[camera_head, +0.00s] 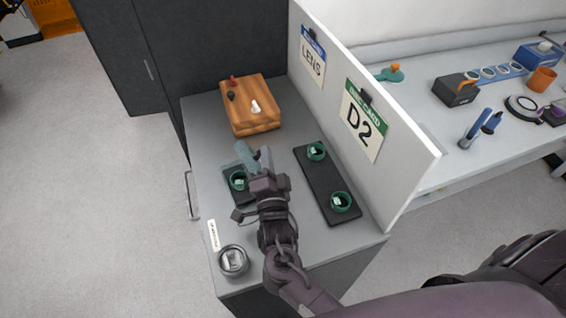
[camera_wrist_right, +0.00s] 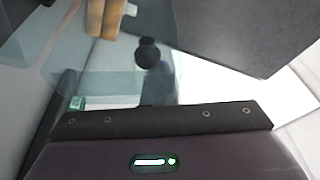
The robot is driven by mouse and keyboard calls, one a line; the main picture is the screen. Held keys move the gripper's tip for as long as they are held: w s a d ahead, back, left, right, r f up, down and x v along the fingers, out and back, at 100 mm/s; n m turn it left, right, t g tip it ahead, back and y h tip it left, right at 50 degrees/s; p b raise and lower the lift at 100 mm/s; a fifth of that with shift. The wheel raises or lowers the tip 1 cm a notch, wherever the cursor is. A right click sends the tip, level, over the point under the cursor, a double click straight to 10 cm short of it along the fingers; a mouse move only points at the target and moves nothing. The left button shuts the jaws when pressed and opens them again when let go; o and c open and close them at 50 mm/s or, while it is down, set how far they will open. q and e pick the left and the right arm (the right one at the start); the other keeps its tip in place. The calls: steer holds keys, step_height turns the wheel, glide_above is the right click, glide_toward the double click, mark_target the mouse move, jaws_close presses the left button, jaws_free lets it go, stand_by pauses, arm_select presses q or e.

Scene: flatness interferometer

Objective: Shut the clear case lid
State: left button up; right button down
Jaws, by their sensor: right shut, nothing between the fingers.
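The small black case (camera_head: 230,196) sits on the grey cabinet top, with a green ring (camera_head: 238,180) in it. Its clear lid (camera_head: 244,156) appears as a pale blue-grey pane, raised and tilted at the case's far side. In the right wrist view a see-through pane (camera_wrist_right: 95,60) fills much of the left and middle. My right gripper (camera_head: 264,174) is shut and empty, over the right side of the case and close to the lid. I cannot tell whether it touches the lid. The gripper hides part of the case. My left gripper is not in view.
A wooden block (camera_head: 252,119) with small knobs stands behind the case. A long black tray (camera_head: 327,182) with two green rings lies to the right, before an upright white panel (camera_head: 408,165). A round metal piece (camera_head: 233,261) sits at the front left, near a white label (camera_head: 213,235).

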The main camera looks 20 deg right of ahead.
mark_target(250, 166)
steer(key=shift+s+a+n+t+y, duration=0.1)
steer(key=shift+a+n+t+y, duration=0.2)
steer(key=shift+a+n, duration=0.65)
steer(key=shift+a+r+n+t+y+b, duration=0.1)
steer(key=shift+a+n+t+y+b, duration=0.3)
steer(key=shift+n, duration=0.85)
steer(key=shift+s+a+b, duration=0.15)
steer(key=shift+a+b, duration=0.25)
steer(key=shift+a, duration=0.9)
